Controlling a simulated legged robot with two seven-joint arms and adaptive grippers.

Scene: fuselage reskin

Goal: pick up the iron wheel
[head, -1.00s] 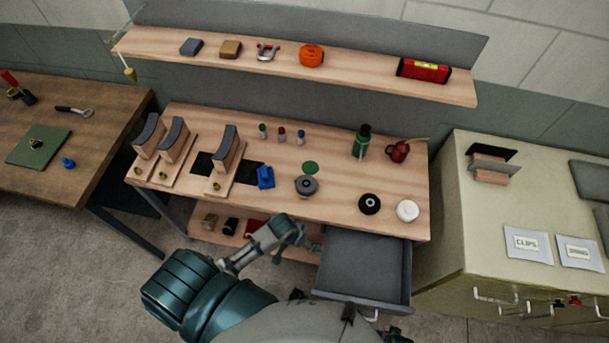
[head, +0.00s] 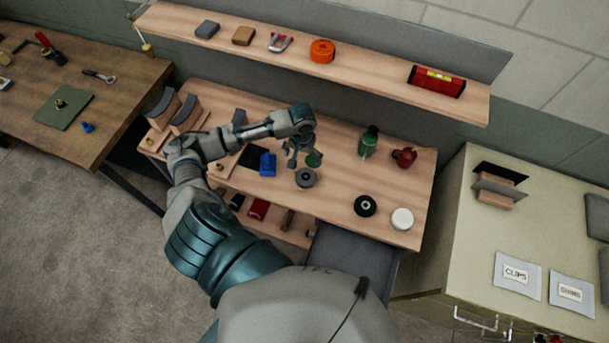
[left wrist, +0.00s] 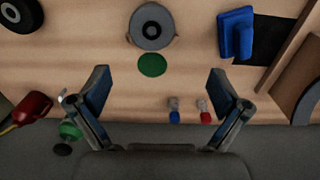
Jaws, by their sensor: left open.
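A grey round wheel (head: 306,178) with a hub lies flat on the wooden workbench; I take it for the iron wheel. It also shows at the top of the left wrist view (left wrist: 152,27). My left gripper (head: 297,158) is above the bench, just behind the wheel in the head view. In the left wrist view its fingers (left wrist: 158,88) are spread wide with nothing between them, and the wheel lies beyond their tips. A green disc (left wrist: 152,65) lies beside the wheel. My right gripper is not in view.
A black wheel (head: 365,205) and a white wheel (head: 402,218) lie to the right. A blue object (head: 267,163) is left of the grey wheel. A shelf (head: 370,74) overhangs the back.

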